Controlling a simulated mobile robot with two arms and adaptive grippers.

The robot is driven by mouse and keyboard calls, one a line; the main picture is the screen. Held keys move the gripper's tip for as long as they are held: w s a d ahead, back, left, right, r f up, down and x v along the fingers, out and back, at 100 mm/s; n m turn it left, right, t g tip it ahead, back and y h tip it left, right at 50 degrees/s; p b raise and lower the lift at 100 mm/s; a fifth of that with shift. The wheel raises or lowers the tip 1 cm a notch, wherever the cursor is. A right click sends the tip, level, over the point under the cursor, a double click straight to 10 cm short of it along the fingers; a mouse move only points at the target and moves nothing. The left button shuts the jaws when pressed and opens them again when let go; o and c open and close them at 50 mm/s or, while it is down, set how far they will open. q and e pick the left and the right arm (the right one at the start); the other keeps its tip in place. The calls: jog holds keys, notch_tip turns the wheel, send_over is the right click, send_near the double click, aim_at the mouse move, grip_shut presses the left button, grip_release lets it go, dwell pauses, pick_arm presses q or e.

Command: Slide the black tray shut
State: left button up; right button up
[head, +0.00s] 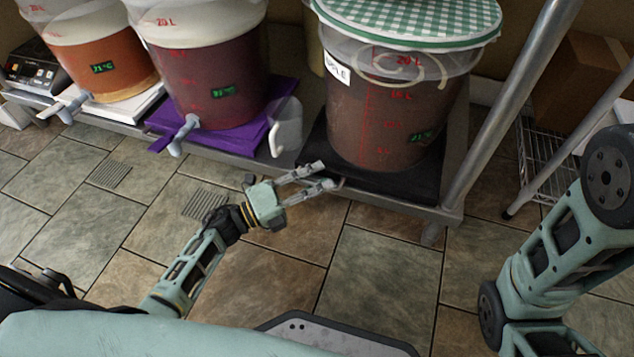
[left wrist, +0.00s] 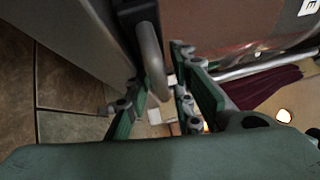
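The black tray (head: 400,185) lies on the low metal shelf under a large bucket of dark red liquid (head: 390,115) with a green checked lid. Part of the tray shows in front of and beside the bucket. My left gripper (head: 328,174) is at the tray's front left corner, its fingers apart and pointing toward it. In the left wrist view, my left gripper (left wrist: 155,100) has a grey curved bar (left wrist: 151,62) on a dark piece between or just beyond its open fingers. I cannot tell whether they touch it. My right gripper is out of view.
Left of the tray stand a white handled vessel (head: 287,125) and a bucket on a purple tray (head: 270,120). A metal post (head: 510,100) rises at right, near a wire rack (head: 540,150). The tiled floor (head: 375,265) in front is mostly clear.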

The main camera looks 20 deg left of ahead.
pick_arm(q)
jog(key=shift+s, duration=0.1)
jog(key=shift+v, duration=4)
